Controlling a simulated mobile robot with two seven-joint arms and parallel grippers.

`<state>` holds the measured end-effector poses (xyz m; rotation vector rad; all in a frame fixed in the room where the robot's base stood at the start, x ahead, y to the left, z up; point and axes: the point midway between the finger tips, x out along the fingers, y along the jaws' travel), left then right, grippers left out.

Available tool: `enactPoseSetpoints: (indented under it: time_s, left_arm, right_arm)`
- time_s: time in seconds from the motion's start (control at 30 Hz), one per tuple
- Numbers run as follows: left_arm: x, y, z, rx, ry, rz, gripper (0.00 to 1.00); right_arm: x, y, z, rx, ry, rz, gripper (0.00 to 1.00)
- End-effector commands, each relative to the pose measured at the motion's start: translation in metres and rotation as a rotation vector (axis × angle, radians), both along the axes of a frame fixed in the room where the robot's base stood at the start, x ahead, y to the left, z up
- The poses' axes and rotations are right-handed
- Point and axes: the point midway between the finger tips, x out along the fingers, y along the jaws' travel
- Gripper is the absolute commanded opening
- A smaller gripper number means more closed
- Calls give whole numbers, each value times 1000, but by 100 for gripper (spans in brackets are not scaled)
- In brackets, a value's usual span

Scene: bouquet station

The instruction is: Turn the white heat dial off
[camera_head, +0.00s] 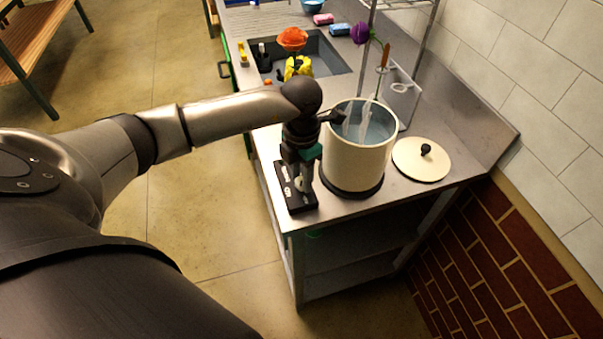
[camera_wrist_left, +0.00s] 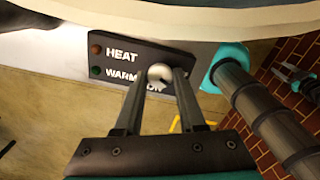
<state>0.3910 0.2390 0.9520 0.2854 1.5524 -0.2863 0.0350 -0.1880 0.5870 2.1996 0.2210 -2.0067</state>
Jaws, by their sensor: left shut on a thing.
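The white heat dial (camera_wrist_left: 159,72) sits on a black control panel (camera_wrist_left: 180,57) marked HEAT and WARM, with part of the lettering hidden. My left gripper (camera_wrist_left: 161,80) is shut on the dial, with one finger on each side of it. In the head view, my left gripper (camera_head: 303,181) points down at the panel (camera_head: 294,199) and hides the dial. The panel is at the front left of a cream pot (camera_head: 355,165) of water. A dark jaw-like part (camera_wrist_left: 298,82), perhaps my right gripper, shows at the right edge of the wrist view; its state is unclear.
A cream lid (camera_head: 420,163) lies right of the pot on the metal counter (camera_head: 440,195). Behind are a clear container (camera_head: 400,98), a purple flower (camera_head: 360,33) and a sink (camera_head: 325,58) with orange and yellow flowers. Tiled wall bounds the right side.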

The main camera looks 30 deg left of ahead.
Motion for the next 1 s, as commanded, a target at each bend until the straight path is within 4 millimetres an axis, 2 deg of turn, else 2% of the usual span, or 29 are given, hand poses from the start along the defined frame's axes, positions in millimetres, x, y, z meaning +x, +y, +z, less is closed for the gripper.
enactPoseSetpoints:
  time_s: [0.2, 0.5, 1.0]
  left_arm:
    - [0, 1, 2, 2, -1, 187, 0]
    - [1, 0, 1, 1, -1, 373, 0]
    - [1, 1, 1, 1, -2, 462, 0]
  right_arm:
    - [0, 0, 5, 0, 0, 0, 50]
    - [0, 0, 10, 0, 0, 0, 50]
    - [0, 0, 12, -1, 0, 0, 50]
